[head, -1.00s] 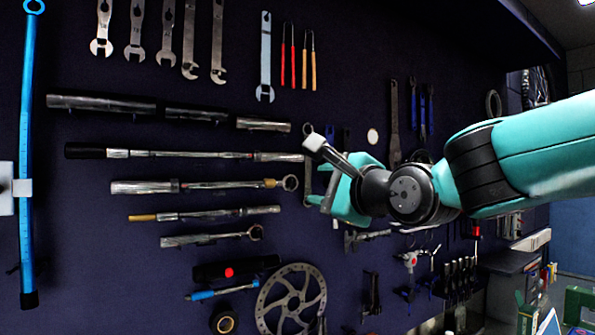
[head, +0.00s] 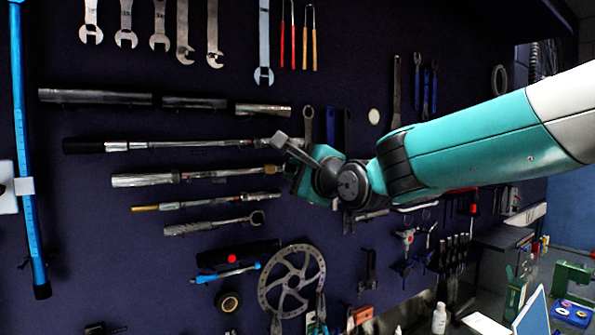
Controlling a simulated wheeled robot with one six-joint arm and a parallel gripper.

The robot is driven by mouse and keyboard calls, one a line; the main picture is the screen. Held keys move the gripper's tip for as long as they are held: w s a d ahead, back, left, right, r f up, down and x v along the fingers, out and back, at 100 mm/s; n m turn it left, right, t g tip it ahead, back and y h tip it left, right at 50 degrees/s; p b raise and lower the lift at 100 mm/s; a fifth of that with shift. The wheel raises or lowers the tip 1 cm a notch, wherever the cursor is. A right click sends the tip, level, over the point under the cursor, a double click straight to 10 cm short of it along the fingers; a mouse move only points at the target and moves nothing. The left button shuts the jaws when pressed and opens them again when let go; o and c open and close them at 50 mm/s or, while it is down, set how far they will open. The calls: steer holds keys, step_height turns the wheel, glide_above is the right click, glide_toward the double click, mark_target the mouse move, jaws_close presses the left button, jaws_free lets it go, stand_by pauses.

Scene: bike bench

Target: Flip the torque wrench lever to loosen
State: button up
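Several torque wrenches hang horizontally on the dark wall panel in the head view. The long one with a black handle (head: 170,145) is uppermost, its right end partly behind my gripper. Below it are a thick silver wrench (head: 150,180), a thinner one with a yellowish handle end (head: 205,201), and a short one with a ring-shaped head (head: 215,224). My gripper (head: 290,170) is at the right ends of the upper wrenches, overlapping them in the picture. Contact cannot be told. Its fingers are small and partly hidden, so its opening is unclear. No separate lever can be made out.
Silver and black tubes (head: 95,97) hang above the wrenches. A brake disc (head: 291,281) and a roll of tape (head: 229,301) hang below. Flat spanners (head: 264,45) hang along the top. A blue bar (head: 21,150) is at far left. A cluttered bench lies lower right.

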jaws_close()
steer(key=shift+f+n+b, duration=0.15)
steer(key=shift+n+b, duration=0.15)
steer(key=shift+b, duration=0.25)
steer(key=shift+w+d+n+b, duration=0.1)
steer(key=shift+d+n+b, duration=0.05)
steer(key=shift+n+b, duration=2.15)
steer(key=shift+w+d+n+b, duration=0.1)
steer(key=shift+d+n+b, duration=0.05)
steer(key=shift+n+b, duration=2.1)
steer(key=o, duration=0.7)
jaws_free()
